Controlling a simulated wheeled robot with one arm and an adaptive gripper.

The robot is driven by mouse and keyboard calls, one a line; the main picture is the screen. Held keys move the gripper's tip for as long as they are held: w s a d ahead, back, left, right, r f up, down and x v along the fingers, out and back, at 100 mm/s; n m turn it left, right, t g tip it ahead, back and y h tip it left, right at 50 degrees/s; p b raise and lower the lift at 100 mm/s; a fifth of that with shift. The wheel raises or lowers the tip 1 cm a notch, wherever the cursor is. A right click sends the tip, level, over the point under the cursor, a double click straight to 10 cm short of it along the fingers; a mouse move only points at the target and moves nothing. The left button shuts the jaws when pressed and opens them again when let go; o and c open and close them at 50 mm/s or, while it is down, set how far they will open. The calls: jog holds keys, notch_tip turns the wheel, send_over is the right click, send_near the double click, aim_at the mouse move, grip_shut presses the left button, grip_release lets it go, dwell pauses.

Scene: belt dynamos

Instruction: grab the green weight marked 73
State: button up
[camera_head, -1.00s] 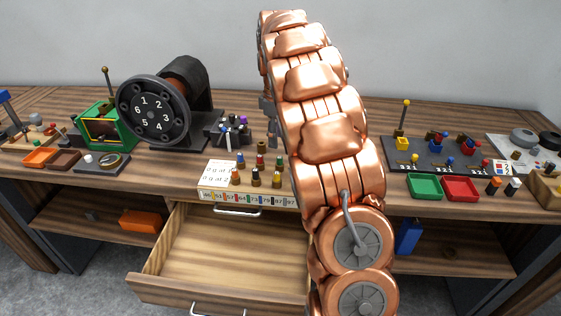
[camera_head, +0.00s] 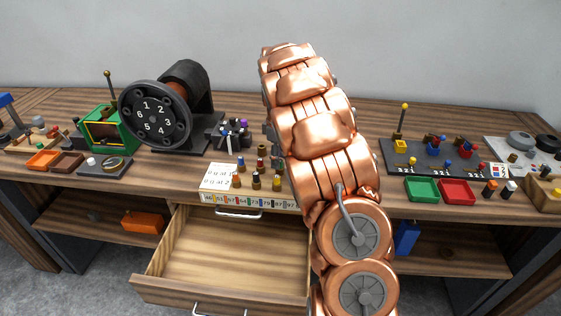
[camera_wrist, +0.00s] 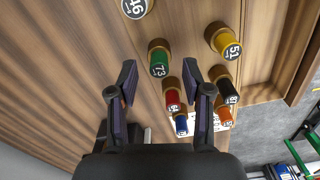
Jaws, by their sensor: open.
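The green weight marked 73 (camera_wrist: 159,62) shows in the wrist view, with a brass-coloured base and a dark numbered face. It lies between the lines of my two fingers, nearer the left one, and beyond their tips. My gripper (camera_wrist: 172,74) is open and empty, with its fingers spread wide. A red weight marked 64 (camera_wrist: 173,98) and a blue weight (camera_wrist: 181,124) stand close by, between the fingers. In the head view my copper arm hides the gripper and part of the weight rack (camera_head: 232,196).
A yellow weight marked 51 (camera_wrist: 230,46), a black weight (camera_wrist: 228,93) and an orange weight (camera_wrist: 223,117) stand right of the green one. A white weight marked 46 (camera_wrist: 136,6) is at the top. An open, empty drawer (camera_head: 230,250) juts out below the rack.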

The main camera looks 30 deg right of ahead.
jog(key=shift+f, duration=0.55)
grip_shut()
